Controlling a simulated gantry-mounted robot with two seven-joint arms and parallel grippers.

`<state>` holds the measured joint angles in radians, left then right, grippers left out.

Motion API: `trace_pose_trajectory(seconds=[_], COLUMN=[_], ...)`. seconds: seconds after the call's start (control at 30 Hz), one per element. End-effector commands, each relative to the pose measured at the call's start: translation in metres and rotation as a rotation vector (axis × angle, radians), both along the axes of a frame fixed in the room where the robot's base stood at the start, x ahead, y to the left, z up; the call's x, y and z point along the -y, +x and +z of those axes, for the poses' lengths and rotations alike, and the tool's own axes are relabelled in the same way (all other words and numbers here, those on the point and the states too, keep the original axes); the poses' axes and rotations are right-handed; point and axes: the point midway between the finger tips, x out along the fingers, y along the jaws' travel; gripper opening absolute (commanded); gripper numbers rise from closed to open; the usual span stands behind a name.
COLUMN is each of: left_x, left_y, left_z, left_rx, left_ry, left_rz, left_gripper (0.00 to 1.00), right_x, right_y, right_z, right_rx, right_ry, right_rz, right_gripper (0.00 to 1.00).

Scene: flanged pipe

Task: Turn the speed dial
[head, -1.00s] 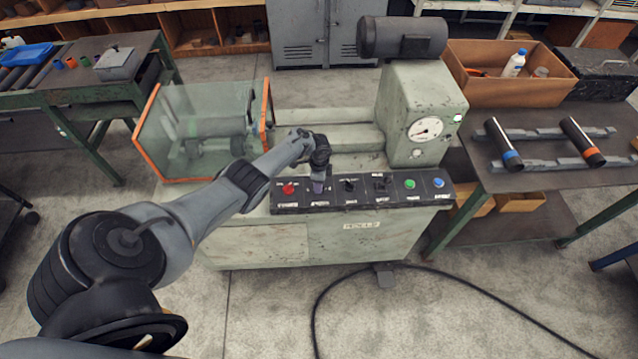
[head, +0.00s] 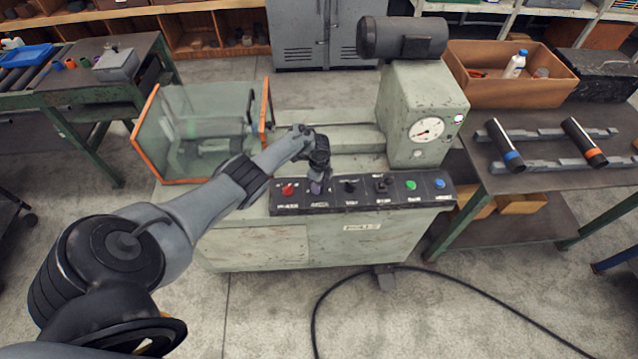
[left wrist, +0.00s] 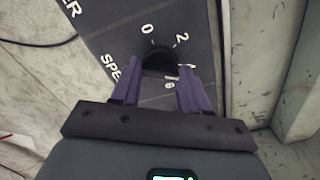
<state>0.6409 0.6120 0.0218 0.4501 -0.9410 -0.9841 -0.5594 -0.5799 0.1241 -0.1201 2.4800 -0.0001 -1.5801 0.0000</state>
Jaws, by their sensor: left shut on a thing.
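The speed dial (left wrist: 159,61) is a small black knob on the dark control panel (head: 434,202). In the left wrist view, the printed marks 0 and 2 and part of the label "SPE" show around it. My left gripper (head: 317,188) is over the panel, just right of the red button (head: 288,189). In the left wrist view its two purple fingers (left wrist: 160,75) are on either side of the dial and shut on it. The dial's pointer cannot be made out. In the head view the gripper hides the dial. My right gripper is not in view.
Black knobs (head: 350,187), a green button (head: 411,185) and a blue button (head: 440,183) sit right of the gripper on the panel. A clear orange-edged guard (head: 150,120) stands behind my left arm. A round gauge (head: 427,129) is on the machine's headstock.

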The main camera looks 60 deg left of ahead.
Motion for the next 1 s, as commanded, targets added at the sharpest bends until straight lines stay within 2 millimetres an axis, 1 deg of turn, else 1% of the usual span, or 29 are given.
trace_pose_trajectory(seconds=[0.07,0.1,0.27,0.53,0.67,0.77,1.0], left_x=[0.000,0.000,0.000,0.000,0.000,-0.001,-0.001], left_y=[0.000,0.000,0.000,0.000,0.001,0.001,0.000], left_z=[0.000,0.000,0.000,0.001,0.007,0.019,0.060], left_rx=[0.001,0.001,0.001,0.000,0.002,0.002,0.003], left_ry=[-0.001,-0.001,-0.001,0.000,0.001,0.000,0.002], left_rz=[0.000,0.000,0.001,0.001,0.001,0.001,0.000], left_gripper=[0.14,0.46,0.70,0.70,0.70,0.70,0.70], right_x=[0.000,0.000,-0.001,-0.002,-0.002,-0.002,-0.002], right_y=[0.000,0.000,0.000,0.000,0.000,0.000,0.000], right_z=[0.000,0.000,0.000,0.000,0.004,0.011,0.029], right_rx=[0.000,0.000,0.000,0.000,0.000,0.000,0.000], right_ry=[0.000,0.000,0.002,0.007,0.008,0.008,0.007], right_rz=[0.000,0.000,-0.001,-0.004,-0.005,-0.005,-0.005], right_gripper=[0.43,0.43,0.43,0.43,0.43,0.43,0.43])
